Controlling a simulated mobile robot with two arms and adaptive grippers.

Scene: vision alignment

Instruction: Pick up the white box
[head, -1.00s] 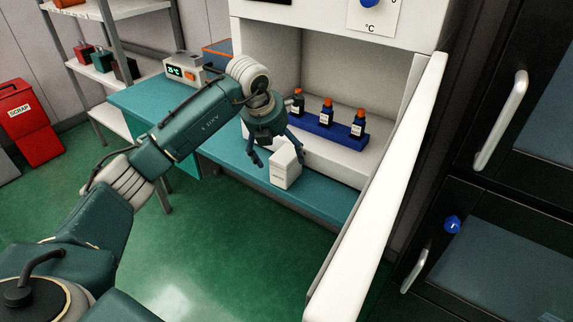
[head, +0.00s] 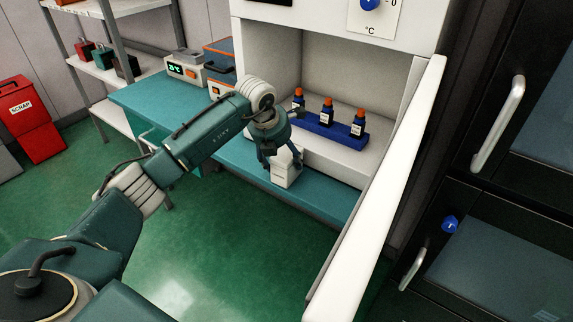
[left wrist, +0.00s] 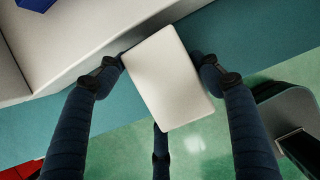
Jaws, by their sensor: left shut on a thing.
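The white box (head: 285,172) stands on the teal bench top, in front of the open white cabinet in the head view. The left gripper also shows in the left wrist view (left wrist: 165,75). Whether the box's base touches the bench cannot be told. My right gripper is not in view.
A blue rack (head: 335,131) with orange-capped bottles stands in the white cabinet (head: 337,20), behind the box. The cabinet's raised white side panel (head: 385,190) is to the right. A small display device (head: 186,68) sits on the teal bench (head: 140,97) at left.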

